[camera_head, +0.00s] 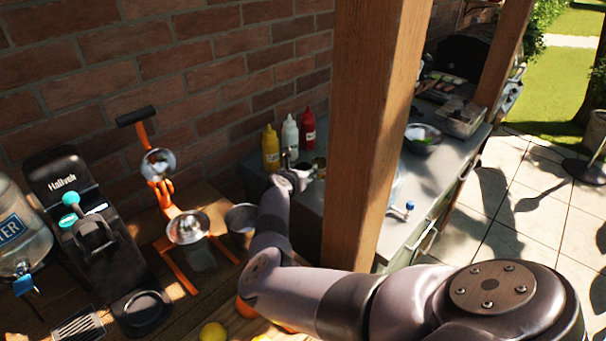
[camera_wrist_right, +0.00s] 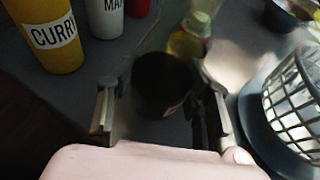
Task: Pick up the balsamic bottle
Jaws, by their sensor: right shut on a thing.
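The balsamic bottle is most likely the dark round-topped bottle (camera_wrist_right: 163,82) between the fingers in the right wrist view; no label on it can be read. My right gripper (camera_wrist_right: 160,108) is shut on it, with one finger on each side. In the head view my right gripper (camera_head: 303,168) is at the far counter, just in front of the squeeze bottles, and the dark bottle is hard to make out there. Whether it is lifted off the counter cannot be told. My left gripper is not in view.
The yellow curry bottle (camera_head: 270,148), a white bottle (camera_head: 290,136) and a red bottle (camera_head: 308,129) stand behind the gripper. A bottle with yellowish contents (camera_wrist_right: 188,42) is close behind the held one. A wooden post (camera_head: 365,130) rises right of my forearm.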

